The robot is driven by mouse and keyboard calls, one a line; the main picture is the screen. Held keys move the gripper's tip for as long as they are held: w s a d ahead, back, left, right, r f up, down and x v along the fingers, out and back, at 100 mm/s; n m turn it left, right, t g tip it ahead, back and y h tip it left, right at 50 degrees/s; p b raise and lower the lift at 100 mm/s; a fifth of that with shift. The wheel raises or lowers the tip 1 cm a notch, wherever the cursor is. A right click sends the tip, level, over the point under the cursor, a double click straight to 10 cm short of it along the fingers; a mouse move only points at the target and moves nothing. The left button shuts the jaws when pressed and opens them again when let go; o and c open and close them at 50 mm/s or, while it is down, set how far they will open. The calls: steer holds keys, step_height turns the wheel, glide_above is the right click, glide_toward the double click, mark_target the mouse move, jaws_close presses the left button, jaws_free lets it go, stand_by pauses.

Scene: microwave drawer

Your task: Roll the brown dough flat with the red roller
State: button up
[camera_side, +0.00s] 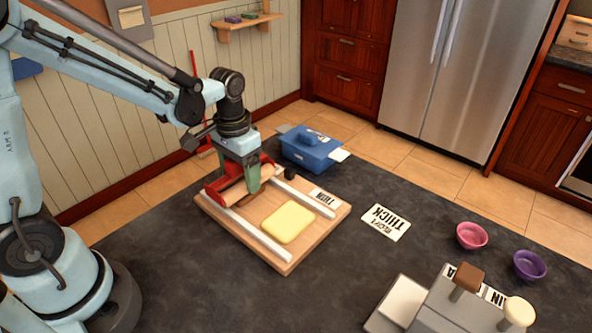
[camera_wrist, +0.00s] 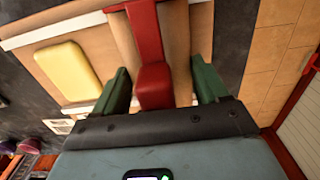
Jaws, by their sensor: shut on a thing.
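My gripper (camera_side: 253,184) is shut on the red handle of the roller (camera_side: 219,187), low over the wooden board (camera_side: 289,265). In the wrist view the red handle (camera_wrist: 155,84) lies between the green fingers of my gripper (camera_wrist: 162,82). The roller's wooden cylinder lies across the board between the two pale rails. A small brown patch (camera_side: 243,207) shows at the roller's near side and may be the brown dough; most of it is hidden. A yellow slab (camera_side: 287,222) lies on the board between the rails, apart from the roller; it also shows in the wrist view (camera_wrist: 67,70).
A THIN card (camera_side: 324,197) lies by the board's right rail. A THICK card (camera_side: 386,222) lies on the dark counter. A blue lidded box (camera_side: 312,152) stands behind. Pink (camera_side: 471,235) and purple (camera_side: 529,265) bowls and a grey stand (camera_side: 450,305) with knobs are at the right.

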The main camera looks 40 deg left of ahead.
steer(key=shift+a+f, duration=0.1)
steer(key=shift+a, duration=0.4)
steer(key=shift+d, duration=1.2)
stand_by(0.6)
steer(key=shift+a, duration=2.05)
stand_by(0.7)
steer(key=shift+d, duration=1.7)
stand_by(0.4)
steer(key=shift+d, duration=0.25)
steer(key=shift+d, duration=0.15)
